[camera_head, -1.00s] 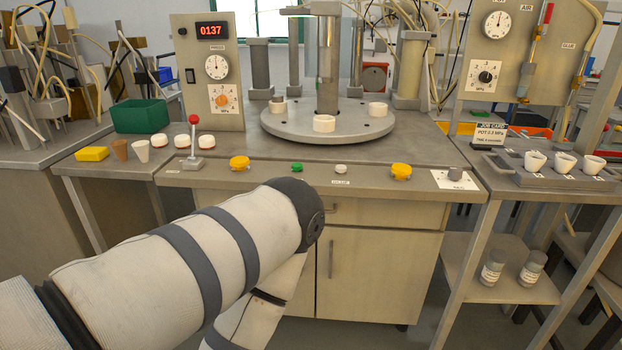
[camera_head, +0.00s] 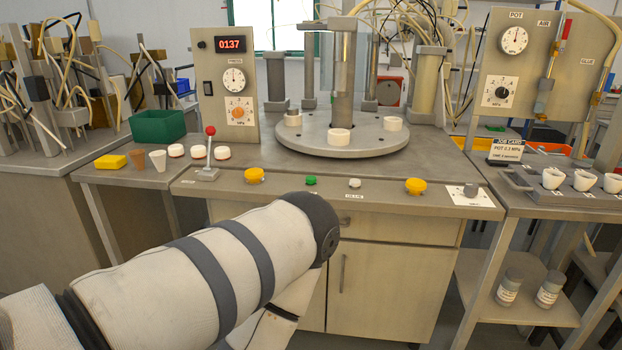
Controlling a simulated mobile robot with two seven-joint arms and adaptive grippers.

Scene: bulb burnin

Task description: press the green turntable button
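The green button (camera_head: 311,181) sits on the front ledge of the machine bench, between a yellow button (camera_head: 254,175) and a small white button (camera_head: 355,183). Behind it is the round grey turntable (camera_head: 300,142), with several white ring-shaped holders on it. My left arm comes in from the lower left and bends in front of the cabinet, below and in front of the green button. Its gripper is hidden or out of the picture. My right gripper is not in view. Nothing is seen touching the green button.
A red-knobbed lever (camera_head: 210,150) stands left on the ledge, with another yellow button (camera_head: 416,186) and a grey knob (camera_head: 470,190) to the right. A green bin (camera_head: 158,127), yellow block (camera_head: 110,162) and cups stand left. White cups (camera_head: 585,181) sit in a right-hand rack.

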